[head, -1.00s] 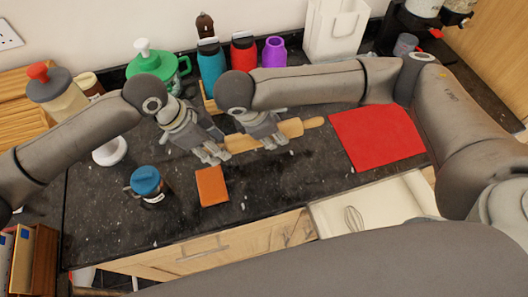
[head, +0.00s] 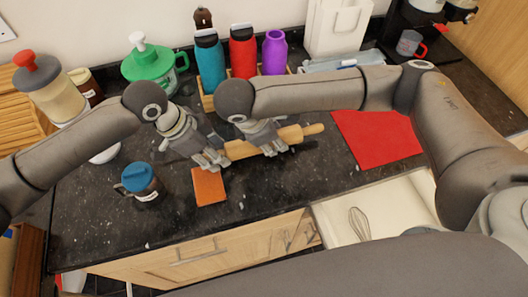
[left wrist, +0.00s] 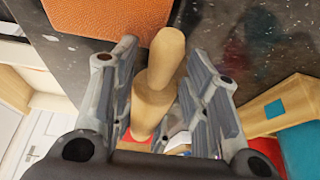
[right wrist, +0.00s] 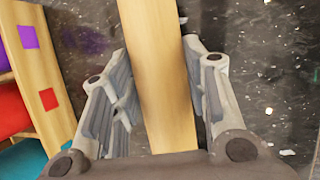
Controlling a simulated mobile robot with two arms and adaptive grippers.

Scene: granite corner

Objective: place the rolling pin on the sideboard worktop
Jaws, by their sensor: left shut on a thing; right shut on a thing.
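The wooden rolling pin (head: 291,135) lies roughly level over the dark sideboard worktop (head: 110,215), between an orange pad and a red mat. My left gripper (head: 214,161) is shut on its left end; in the left wrist view the pin's handle (left wrist: 167,55) shows between the fingers. My right gripper (head: 276,149) is shut on its body, seen between the fingers in the right wrist view (right wrist: 160,75). The pin is close to the worktop, but I cannot tell whether it touches. The fingers hide part of it.
The orange pad (head: 209,187) and a blue-lidded mug (head: 139,182) are in front. The red mat (head: 378,140) lies right. Several bottles, including a red one (head: 243,52), stand in a rack behind. An open drawer (head: 395,202) holds a whisk (head: 359,222).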

